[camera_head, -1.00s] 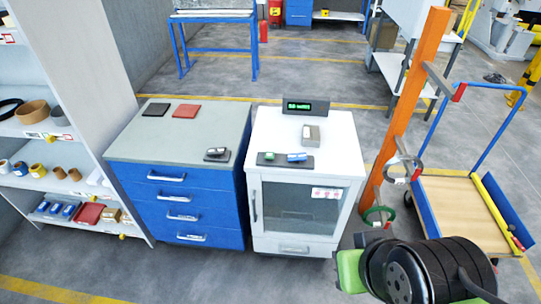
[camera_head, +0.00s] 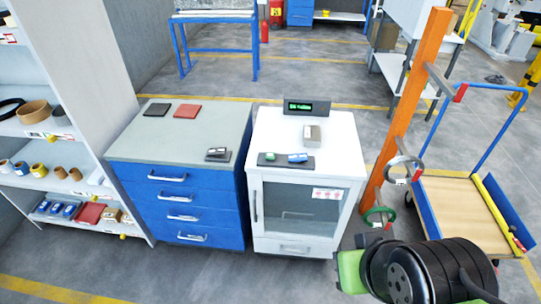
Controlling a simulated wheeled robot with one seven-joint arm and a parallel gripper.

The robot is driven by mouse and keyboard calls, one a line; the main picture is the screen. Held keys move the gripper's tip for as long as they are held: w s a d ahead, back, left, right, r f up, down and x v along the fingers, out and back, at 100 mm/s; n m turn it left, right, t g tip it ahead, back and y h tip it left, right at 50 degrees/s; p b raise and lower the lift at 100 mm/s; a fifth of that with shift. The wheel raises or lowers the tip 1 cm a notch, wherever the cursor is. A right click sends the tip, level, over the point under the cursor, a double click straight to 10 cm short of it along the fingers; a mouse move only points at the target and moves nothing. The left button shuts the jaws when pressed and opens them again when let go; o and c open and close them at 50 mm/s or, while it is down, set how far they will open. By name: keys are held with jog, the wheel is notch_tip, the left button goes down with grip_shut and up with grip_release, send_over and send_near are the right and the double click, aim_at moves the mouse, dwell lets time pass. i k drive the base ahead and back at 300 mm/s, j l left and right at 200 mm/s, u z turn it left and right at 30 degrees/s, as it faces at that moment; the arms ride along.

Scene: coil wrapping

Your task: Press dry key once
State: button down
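A white cabinet (camera_head: 262,215) with a glass front door stands in the middle of the head view. A small label panel with red marks (camera_head: 326,194) is on the upper right of its door. These may be keys, but the marks are too small to read, so I cannot tell which is the dry key. A dark display (camera_head: 306,107) with green text stands at the back of the cabinet top. My arm, black and green, shows at the bottom right, in front and to the right of the cabinet. My gripper's fingers cannot be made out.
A grey block (camera_head: 311,135) and a dark tray (camera_head: 276,165) with small green and blue items are on the cabinet top. A blue drawer unit (camera_head: 180,203) adjoins on the left. An orange post (camera_head: 408,115) and a flat cart (camera_head: 455,205) stand on the right.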

aim_at(269, 157)
jog(key=i+j+u, duration=0.35)
jog(key=i+j, duration=0.25)
jog(key=i+j+u, duration=0.3)
jog(key=i+j, duration=0.25)
jog(key=i, duration=0.15)
